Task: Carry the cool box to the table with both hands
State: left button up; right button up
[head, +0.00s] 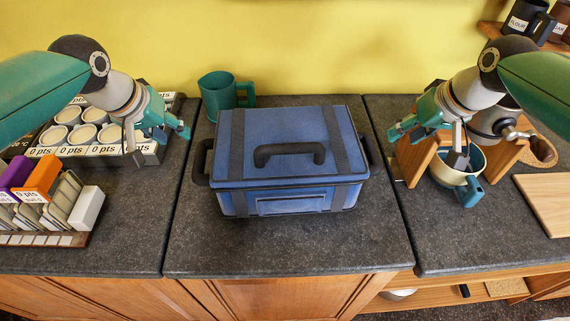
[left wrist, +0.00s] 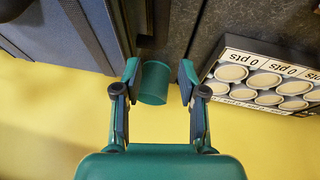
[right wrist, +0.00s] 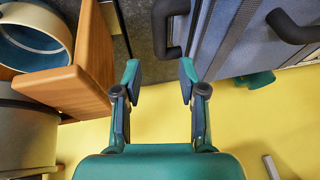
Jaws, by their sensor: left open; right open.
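The blue cool box (head: 285,185) stands closed on the dark worktop in the middle of the head view. It has dark straps, a black handle on its lid and a dark side handle at each end. My left gripper (head: 158,140) is open and empty, to the left of the box and apart from it. In the left wrist view the box (left wrist: 75,30) is at upper left, beside my left gripper (left wrist: 155,75). My right gripper (head: 430,140) is open and empty, to the right of the box. In the right wrist view the box (right wrist: 235,40) is at upper right, beside my right gripper (right wrist: 160,75).
A green mug (head: 219,92) stands behind the box's left end. A rack of white cups (head: 150,152) and a card holder (head: 40,239) are at left. A wooden stand (head: 412,160) with a cream pot (head: 447,174) is at right, close to my right gripper. A cutting board (head: 548,200) lies far right.

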aim_at(199, 152)
pick_arm(q)
jog(key=x, duration=1.4)
jog(key=shift+w+f, duration=0.15)
jog(key=shift+f, duration=0.1)
pick_arm(e)
jog(key=x, duration=1.4)
jog(key=shift+f, duration=0.25)
pick_arm(q)
grip_shut()
pick_arm(e)
grip_shut()
pick_arm(q)
jog(key=shift+w+r, duration=0.1)
jog(key=shift+r, duration=0.1)
pick_arm(e)
jog(key=shift+w+r, duration=0.2)
jog(key=shift+r, duration=0.05)
